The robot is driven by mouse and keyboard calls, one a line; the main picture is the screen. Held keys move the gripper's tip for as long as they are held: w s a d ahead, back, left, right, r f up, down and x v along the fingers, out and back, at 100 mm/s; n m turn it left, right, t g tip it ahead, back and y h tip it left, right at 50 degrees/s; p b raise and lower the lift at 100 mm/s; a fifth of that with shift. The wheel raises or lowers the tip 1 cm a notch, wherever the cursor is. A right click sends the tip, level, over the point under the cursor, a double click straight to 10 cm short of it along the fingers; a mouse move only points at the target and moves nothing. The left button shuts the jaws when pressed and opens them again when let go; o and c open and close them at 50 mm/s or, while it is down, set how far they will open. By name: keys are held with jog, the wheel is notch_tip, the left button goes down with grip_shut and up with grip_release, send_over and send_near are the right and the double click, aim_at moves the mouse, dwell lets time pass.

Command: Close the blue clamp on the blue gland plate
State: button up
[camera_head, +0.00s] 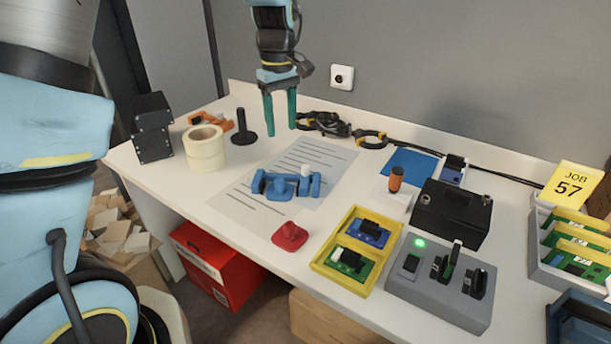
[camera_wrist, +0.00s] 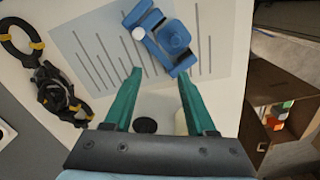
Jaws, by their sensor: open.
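A blue fixture (camera_head: 301,187) lies on the printed sheet on the white table, with upright end blocks, a rounded blue piece (camera_head: 280,187) at its front and a small white cylinder (camera_head: 306,170) at its back. I cannot tell clearly where the clamp ends and the gland plate begins, or whether the clamp is open. My gripper (camera_head: 281,137) hangs above the table behind the fixture, fingers pointing down, apart and empty. In the wrist view the fixture (camera_wrist: 150,48) shows just beyond the fingertips of my gripper (camera_wrist: 160,73), not touching them as far as I can see.
A red knobbed piece (camera_head: 290,236) and a yellow tray (camera_head: 326,268) with boards lie in front and to the right. A black cable with yellow-banded loops (camera_head: 370,139) runs behind. The sheet (camera_head: 250,203) is otherwise clear.

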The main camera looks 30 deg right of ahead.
send_near(306, 166)
notch_tip(306, 166, down, 9)
jog(key=shift+w+f+p, duration=0.1)
jog(key=shift+w+p, duration=0.05)
jog(key=shift+p, duration=0.25)
jog(key=shift+c, duration=0.3)
grip_shut()
dwell(0.9)
